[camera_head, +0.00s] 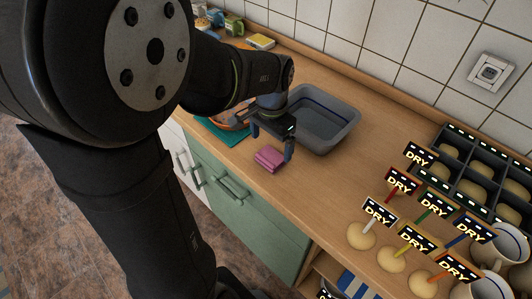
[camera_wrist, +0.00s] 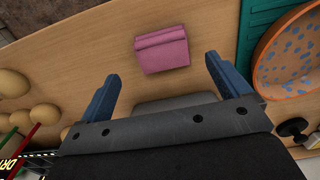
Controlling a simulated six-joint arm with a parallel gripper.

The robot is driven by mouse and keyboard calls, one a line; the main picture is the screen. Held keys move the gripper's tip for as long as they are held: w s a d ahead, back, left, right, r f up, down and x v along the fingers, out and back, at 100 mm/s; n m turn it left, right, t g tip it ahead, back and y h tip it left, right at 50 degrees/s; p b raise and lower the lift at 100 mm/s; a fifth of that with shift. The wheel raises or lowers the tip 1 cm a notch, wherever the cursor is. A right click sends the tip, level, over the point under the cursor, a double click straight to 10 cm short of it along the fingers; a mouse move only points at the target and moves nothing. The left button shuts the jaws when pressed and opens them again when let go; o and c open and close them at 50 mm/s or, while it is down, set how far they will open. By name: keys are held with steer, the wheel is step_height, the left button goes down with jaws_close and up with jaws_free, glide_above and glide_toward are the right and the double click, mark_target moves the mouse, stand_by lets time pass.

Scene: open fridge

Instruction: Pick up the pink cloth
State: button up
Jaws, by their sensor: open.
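The pink cloth (camera_head: 269,159) lies folded on the wooden counter near its front edge. It also shows in the wrist view (camera_wrist: 162,49), a little ahead of my fingertips and between their lines. My gripper (camera_head: 272,143) hangs over the counter just above or beside the cloth in the head view. In the wrist view my gripper (camera_wrist: 160,75) has its two blue fingers spread wide with nothing between them. The cloth appears apart from both fingers.
A grey basin (camera_head: 318,118) stands behind my gripper. An orange speckled bowl (camera_wrist: 289,57) on a teal mat (camera_wrist: 249,22) sits close by. Potatoes with "DRY" signs (camera_head: 392,259) and a dark compartment tray (camera_head: 470,158) fill the right. Counter (camera_head: 312,190) is clear between.

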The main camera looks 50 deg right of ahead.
mark_target(270, 155)
steer(key=f, duration=0.5)
steer(key=shift+w+d+f, duration=0.1)
steer(key=shift+w, duration=0.1)
steer(key=c, duration=1.1)
